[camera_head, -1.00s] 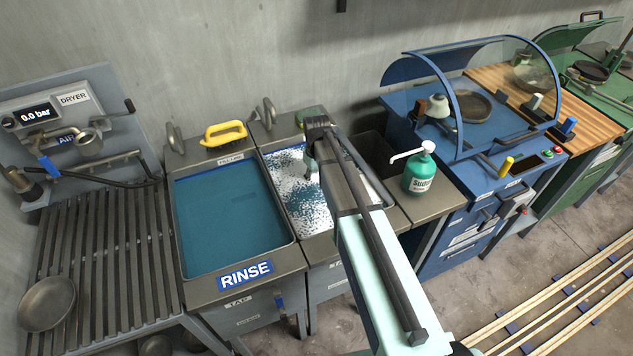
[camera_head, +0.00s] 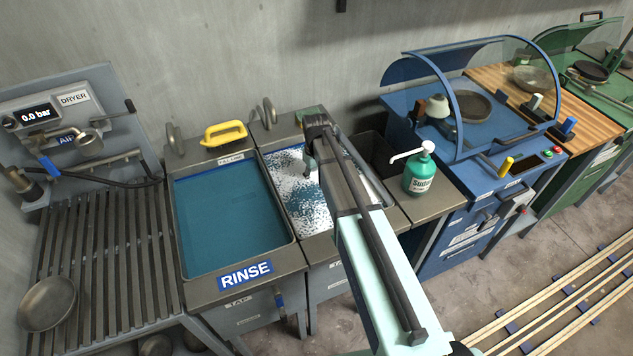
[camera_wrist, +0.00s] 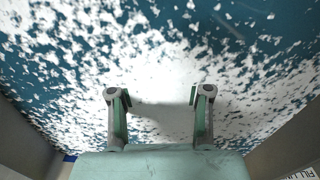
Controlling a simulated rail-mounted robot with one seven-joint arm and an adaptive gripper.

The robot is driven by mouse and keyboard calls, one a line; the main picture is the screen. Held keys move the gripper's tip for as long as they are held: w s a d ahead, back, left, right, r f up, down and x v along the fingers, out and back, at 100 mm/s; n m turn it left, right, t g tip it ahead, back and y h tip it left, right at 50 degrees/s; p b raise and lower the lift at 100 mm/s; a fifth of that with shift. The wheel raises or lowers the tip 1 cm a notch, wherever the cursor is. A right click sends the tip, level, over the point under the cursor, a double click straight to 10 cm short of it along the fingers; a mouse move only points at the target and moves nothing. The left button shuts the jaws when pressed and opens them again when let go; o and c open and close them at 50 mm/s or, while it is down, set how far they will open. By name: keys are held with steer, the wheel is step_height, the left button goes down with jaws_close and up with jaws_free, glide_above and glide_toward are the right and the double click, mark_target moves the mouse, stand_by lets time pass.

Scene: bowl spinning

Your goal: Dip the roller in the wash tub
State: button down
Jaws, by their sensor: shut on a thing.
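The wash tub (camera_head: 320,246) is the basin right of the rinse basin. White foam and blue water fill it. My gripper (camera_head: 309,166) reaches down into the tub, close to the foam. In the wrist view my gripper (camera_wrist: 161,93) has its two fingers apart with foam all around below them. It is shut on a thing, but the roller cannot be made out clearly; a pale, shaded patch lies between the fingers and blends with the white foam. My arm hides the right part of the tub in the head view.
The rinse basin (camera_head: 228,215) with plain blue water is at left. A yellow-handled tool (camera_head: 224,133) lies behind it. A teal soap bottle (camera_head: 420,172) stands right of the tub. A tap (camera_head: 269,112) and a green item (camera_head: 309,113) sit at the tub's back edge.

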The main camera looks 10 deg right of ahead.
mark_target(317, 178)
steer(key=shift+s+d, duration=0.1)
steer(key=shift+s, duration=0.3)
steer(key=shift+r, duration=0.1)
step_height(317, 178, up, 15)
steer(key=p, duration=0.8)
steer(key=shift+f, duration=0.2)
stand_by(0.5)
stand_by(0.9)
